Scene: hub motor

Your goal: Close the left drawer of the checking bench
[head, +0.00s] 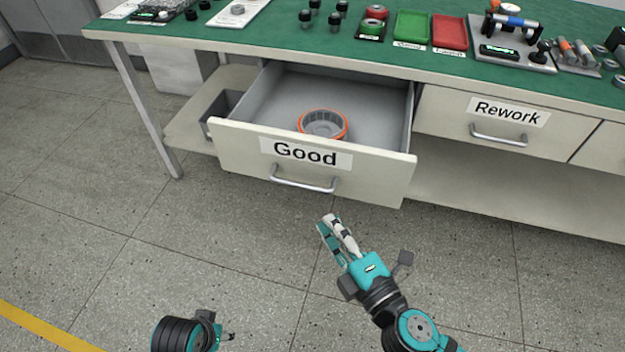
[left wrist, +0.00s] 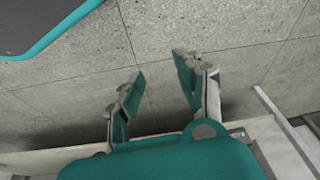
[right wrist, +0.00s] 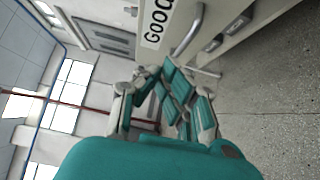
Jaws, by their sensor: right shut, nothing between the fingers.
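The left drawer (head: 235,150), labelled "Good", is pulled well out from under the green-topped checking bench (head: 270,45). A ring-shaped part with an orange rim (head: 323,124) lies inside it. A metal bar handle (head: 303,184) is on its front; the handle also shows in the right wrist view (right wrist: 188,30). My right gripper (head: 330,222) is shut and empty, in front of and below the drawer front, right of the handle and apart from it. My left gripper is open and empty in the left wrist view (left wrist: 155,85); in the head view its fingers are hardly visible at the bottom.
The "Rework" drawer (head: 450,118) to the right is shut. A bench leg (head: 147,115) stands at the left, and a lower shelf (head: 500,195) runs under the bench. Trays and parts stand on the bench top. The floor (head: 230,240) before the drawer is clear.

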